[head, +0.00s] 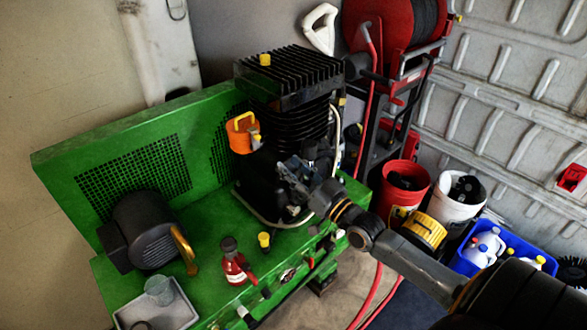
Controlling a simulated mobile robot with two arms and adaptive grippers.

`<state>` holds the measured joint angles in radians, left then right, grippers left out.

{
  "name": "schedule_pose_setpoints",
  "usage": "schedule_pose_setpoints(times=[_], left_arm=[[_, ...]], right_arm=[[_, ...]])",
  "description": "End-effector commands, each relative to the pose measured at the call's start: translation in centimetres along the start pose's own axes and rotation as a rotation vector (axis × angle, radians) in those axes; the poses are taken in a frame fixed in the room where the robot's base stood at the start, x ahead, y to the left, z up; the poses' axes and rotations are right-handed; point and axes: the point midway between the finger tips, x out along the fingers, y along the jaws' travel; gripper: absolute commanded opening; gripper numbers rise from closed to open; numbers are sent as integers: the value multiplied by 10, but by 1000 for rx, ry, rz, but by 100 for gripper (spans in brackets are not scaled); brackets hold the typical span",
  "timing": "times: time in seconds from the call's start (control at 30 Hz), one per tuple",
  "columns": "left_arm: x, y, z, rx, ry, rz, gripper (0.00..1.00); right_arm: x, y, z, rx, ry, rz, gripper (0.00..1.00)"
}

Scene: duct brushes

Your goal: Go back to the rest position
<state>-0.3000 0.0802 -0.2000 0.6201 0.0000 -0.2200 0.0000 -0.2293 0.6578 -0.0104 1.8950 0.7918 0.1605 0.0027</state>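My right arm comes in from the lower right and reaches across to the green machine. My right gripper (288,172) is at the front of the black finned compressor block (290,110), below and right of an orange part (241,132). The grey fingers blend into the dark block behind them, so I cannot tell their opening, whether they touch the block, or whether they hold anything. My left gripper is not in view.
The green bench (200,260) carries a dark motor (145,230), a red bottle (235,266) and a grey tray (180,312). A red hose reel (385,25), red bucket (404,180), white bucket (455,205) and blue crate (470,263) stand to the right.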

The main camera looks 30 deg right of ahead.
Motion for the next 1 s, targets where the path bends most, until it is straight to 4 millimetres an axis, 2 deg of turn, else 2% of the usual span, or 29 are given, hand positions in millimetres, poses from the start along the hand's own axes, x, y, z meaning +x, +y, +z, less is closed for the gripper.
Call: schedule_pose_setpoints(times=[0.5, 0.57, 0.63, 0.67, 0.77, 0.87, 0.9, 0.97, 1.0], left_arm=[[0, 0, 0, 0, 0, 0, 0], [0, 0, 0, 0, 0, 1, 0], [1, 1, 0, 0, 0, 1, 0], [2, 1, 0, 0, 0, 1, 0], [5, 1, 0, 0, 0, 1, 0], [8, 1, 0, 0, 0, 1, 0], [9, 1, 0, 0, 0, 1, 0], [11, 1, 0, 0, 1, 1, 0], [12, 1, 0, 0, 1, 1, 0]], right_arm=[[-1, 0, 0, 0, 0, 0, 38], [-1, 1, 4, -1, -6, 4, 38], [-4, 7, 17, -4, -28, 19, 38], [-5, 10, 26, -6, -45, 29, 38], [-17, 28, 74, -21, -129, 79, 38], [-39, 48, 138, -41, -251, 138, 38], [-51, 53, 166, -48, -305, 160, 38], [-70, 60, 205, -60, -385, 188, 38], [-84, 64, 231, -67, -441, 205, 38]])
